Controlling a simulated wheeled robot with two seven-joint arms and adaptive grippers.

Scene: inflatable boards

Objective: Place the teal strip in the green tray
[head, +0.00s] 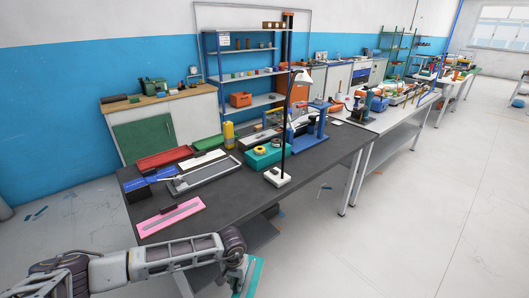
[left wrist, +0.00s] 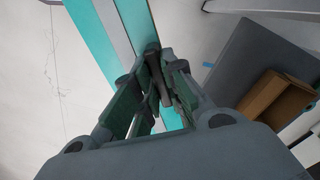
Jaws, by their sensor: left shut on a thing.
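My left gripper (head: 243,276) is in front of the table's near edge, low in the head view. It is shut on the teal strip (head: 257,277), which hangs beside the table. In the left wrist view the strip (left wrist: 137,20), teal with a grey band, runs between the closed fingers (left wrist: 160,90); the fingers hide its middle. The green tray (head: 208,143) lies at the back of the dark table, behind the white tray and right of the red tray, well away from my gripper. My right gripper is not in view.
The dark table (head: 235,205) holds a pink board (head: 170,217), a red tray (head: 163,159), a grey tray (head: 205,173), a teal box (head: 264,156) and a lamp (head: 278,178). The table's front middle is clear. A brown box (left wrist: 277,103) shows in the left wrist view.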

